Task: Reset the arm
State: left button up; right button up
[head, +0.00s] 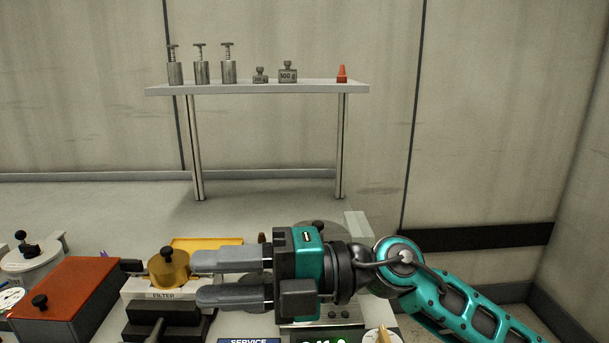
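My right gripper (200,279) reaches in from the right, low in the head view, with its fingers pointing left. The two grey fingers are spread apart, and I see nothing held between them. Their tips are just right of a brass-coloured cap with a black knob (168,268), on a white block labelled FILTER. I cannot tell whether the tips touch it. The teal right arm (465,300) extends to the lower right. My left gripper is not in view.
A raised shelf (320,88) at the back holds several metal weights and a small red cone (342,74). A red-topped box (70,287) and a white lidded pot (30,258) stand at left. A device with a lit display (325,340) is partly hidden below my gripper.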

jog(key=w+d+r+m+t, duration=0.2)
jog(key=w+d+m+t, duration=0.15)
jog(key=m+t, duration=0.55)
jog(key=w+d+r+m+t, duration=0.1)
jog(key=w+d+m+t, duration=0.3)
jog(key=m+t, duration=0.5)
jog(key=w+d+f+m+t+h, duration=0.2)
jog(key=d+f+m+t+h, duration=0.1)
jog(key=d+f+m+h, duration=0.85)
jog(key=s+d+f+m+g+h, duration=0.3)
jog(key=s+d+f, duration=0.1)
jog(key=f, duration=0.2)
jog(key=s+d+f+m+g+h, duration=0.2)
jog(key=s+d+f+g+h, duration=0.15)
jog(key=f, duration=0.35)
jog(key=s+d+f+g, duration=0.1)
jog(key=s+f+g, duration=0.3)
jog(key=s, duration=0.4)
jog(key=s+d+f+g, duration=0.2)
jog(key=s+f+g, duration=0.3)
jog(key=s, duration=0.3)
jog(key=w+a+f+t+y+p, duration=0.1)
jog(key=w+a+f+t, duration=0.2)
jog(key=w+f+t, duration=0.3)
jog(key=shift+w+f+t+y+p, duration=0.4)
jog(key=shift+f+t, duration=0.2)
jog(key=shift+t, duration=0.15)
jog(key=shift+a, duration=0.25)
